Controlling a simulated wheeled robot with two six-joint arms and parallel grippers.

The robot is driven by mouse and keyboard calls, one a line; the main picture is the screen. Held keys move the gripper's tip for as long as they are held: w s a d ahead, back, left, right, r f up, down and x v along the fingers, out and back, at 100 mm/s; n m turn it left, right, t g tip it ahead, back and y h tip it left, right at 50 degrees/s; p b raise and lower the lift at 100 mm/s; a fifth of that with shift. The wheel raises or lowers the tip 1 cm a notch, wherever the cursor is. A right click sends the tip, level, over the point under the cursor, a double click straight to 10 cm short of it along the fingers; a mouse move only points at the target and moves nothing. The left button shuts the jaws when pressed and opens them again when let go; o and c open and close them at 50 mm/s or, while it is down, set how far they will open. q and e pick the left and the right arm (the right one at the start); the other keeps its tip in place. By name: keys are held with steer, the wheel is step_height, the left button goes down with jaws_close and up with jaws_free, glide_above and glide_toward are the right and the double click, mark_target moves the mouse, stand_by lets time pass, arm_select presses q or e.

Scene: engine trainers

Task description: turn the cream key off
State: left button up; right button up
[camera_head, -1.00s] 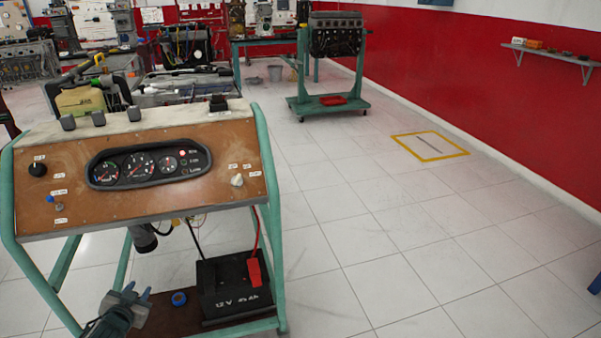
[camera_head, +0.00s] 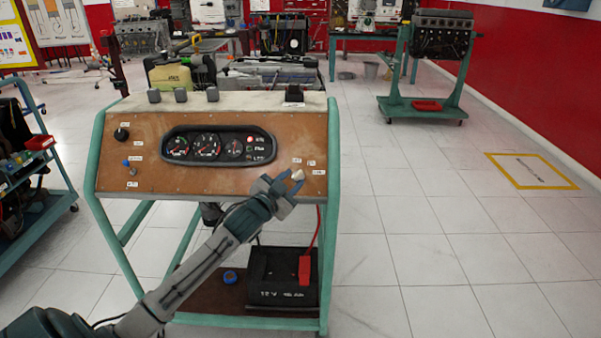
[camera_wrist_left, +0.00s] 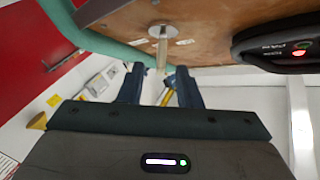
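The cream key (camera_head: 297,174) sits at the right end of the brown instrument panel (camera_head: 225,183), beside small white labels. In the left wrist view the cream key (camera_wrist_left: 161,54) sticks out of a round silver collar on the panel. My left gripper (camera_head: 284,181) is raised in front of the panel's lower right part, close to the key. In the left wrist view the left gripper (camera_wrist_left: 160,74) is open, its two dark blue fingers apart with the key's end between or just beyond their tips. I cannot tell whether they touch it. My right gripper is not in view.
A gauge cluster (camera_head: 218,146) with a lit red lamp is left of the key. Below the panel stand a black battery (camera_head: 272,280) with a red clamp and a green frame (camera_head: 332,220). The floor on the right is clear.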

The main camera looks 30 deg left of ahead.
mark_target(295, 178)
arm_select(q)
steer(key=shift+w+a, duration=0.1)
steer(key=shift+w, duration=2.05)
jaws_close()
